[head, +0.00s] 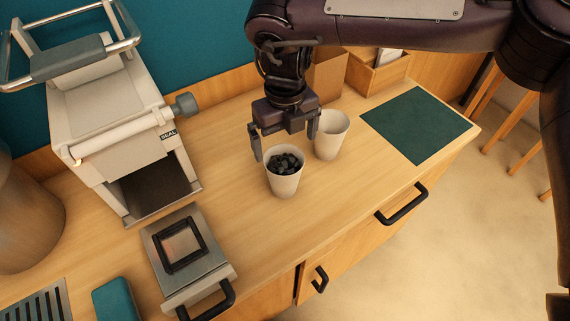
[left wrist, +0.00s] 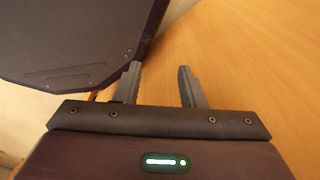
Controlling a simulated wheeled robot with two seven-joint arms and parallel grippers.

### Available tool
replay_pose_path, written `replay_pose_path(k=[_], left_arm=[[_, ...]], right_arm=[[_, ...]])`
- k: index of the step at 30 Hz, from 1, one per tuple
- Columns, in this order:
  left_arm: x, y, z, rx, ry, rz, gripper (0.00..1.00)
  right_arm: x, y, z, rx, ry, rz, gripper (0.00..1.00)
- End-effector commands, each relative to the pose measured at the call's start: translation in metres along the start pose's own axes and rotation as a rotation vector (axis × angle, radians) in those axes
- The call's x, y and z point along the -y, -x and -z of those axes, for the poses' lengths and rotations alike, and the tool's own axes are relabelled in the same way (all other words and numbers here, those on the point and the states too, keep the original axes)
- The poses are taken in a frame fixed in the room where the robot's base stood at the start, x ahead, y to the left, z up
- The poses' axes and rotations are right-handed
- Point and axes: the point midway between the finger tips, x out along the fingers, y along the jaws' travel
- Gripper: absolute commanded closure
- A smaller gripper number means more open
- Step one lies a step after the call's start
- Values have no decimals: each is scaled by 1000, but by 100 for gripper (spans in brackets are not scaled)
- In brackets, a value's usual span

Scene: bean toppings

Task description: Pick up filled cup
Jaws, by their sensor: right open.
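A pale cup filled with dark beans (head: 284,184) stands upright on the wooden counter in the head view. A second pale cup (head: 331,137) stands behind it to the right; no beans show in it. My right gripper (head: 285,149) points down at the filled cup's rim, open. One finger is at the cup's left and the other is above and to its right, near the second cup. I cannot tell whether a finger touches either cup. My left gripper (left wrist: 158,66) shows only in the left wrist view, open, with nothing between its fingers.
A cream sealing machine (head: 115,110) stands at the left, with a metal device with a black frame (head: 186,255) in front of it. A dark green mat (head: 416,125) lies at the right. Boxes (head: 376,75) stand at the back. The counter between the filled cup and the front edge is clear.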

Motion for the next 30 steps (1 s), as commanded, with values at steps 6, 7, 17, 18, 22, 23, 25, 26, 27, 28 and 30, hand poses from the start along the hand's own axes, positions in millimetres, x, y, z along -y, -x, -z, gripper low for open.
replay_pose_path(k=[6,7,17,18,22,23,25,26,27,28,30], left_arm=[[1,15,-18,27,-2,1,64],[2,18,-20,31,-2,2,64],[5,23,-6,14,-3,6,64],[6,22,-4,11,-3,6,64],[5,22,-4,11,-3,5,64],[5,22,-4,12,-3,5,64],[4,22,-5,13,-3,4,64],[4,22,-6,13,-3,4,64],[3,22,-6,14,-3,3,64],[3,22,-6,14,-3,3,64],[2,22,-6,15,-2,2,64]], right_arm=[[-1,-25,2,-4,0,-1,0],[-2,-30,2,-4,1,-2,0],[-2,-61,1,0,0,-2,0],[-2,-61,1,1,0,-2,0],[-2,-61,1,0,0,-2,3],[-2,-61,1,0,0,-2,7],[-2,-61,1,0,0,-2,16],[-2,-61,1,0,0,-2,20],[-2,-61,1,0,0,-2,25],[-2,-61,1,0,0,-2,29],[-2,-60,1,0,0,-2,38]])
